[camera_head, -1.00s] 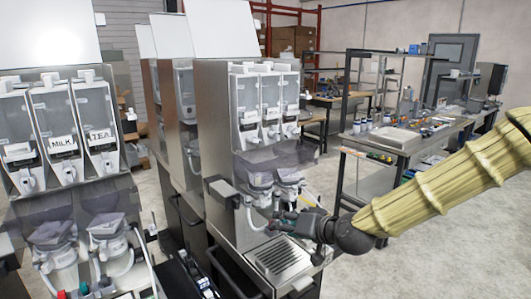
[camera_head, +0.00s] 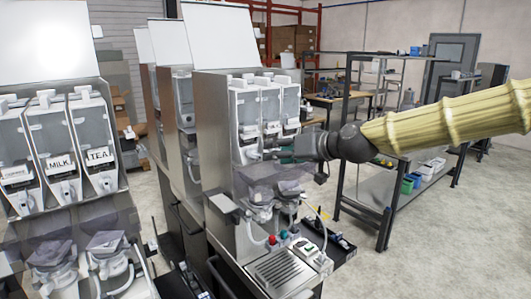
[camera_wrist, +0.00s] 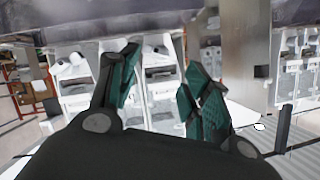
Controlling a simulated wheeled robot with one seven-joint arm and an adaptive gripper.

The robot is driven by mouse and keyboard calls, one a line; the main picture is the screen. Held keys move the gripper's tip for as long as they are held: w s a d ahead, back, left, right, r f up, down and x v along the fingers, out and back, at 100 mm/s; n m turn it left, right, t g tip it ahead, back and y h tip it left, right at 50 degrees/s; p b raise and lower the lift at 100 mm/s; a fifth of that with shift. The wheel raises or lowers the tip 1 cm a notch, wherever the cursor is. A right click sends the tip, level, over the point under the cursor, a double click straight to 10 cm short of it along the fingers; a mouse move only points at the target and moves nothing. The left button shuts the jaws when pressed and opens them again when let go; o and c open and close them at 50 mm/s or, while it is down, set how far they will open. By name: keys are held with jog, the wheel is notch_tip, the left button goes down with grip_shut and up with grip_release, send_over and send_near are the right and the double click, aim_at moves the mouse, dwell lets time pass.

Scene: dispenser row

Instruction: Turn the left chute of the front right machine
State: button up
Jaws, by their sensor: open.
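The front right machine (camera_head: 222,150) stands mid-picture in the head view, with three clear canisters side by side. The white left chute (camera_head: 250,153) is below its left canister (camera_head: 244,108). My gripper (camera_head: 278,153) is at chute height in front of the machine, its green-padded fingers pointing left toward the chutes and partly covering those on the right. In the wrist view my gripper (camera_wrist: 163,78) is open, its two fingers apart, with white chutes and canister fronts behind them. I cannot tell whether a finger touches a chute.
Another machine (camera_head: 65,150) with MILK and TEA labels stands at left. A metal workbench (camera_head: 400,195) is at right, with open floor before it.

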aim_at(258, 156)
jog(key=shift+p+x, duration=1.3)
jog(key=shift+x, duration=2.35)
jog(key=shift+c, duration=0.2)
jog(key=c, duration=1)
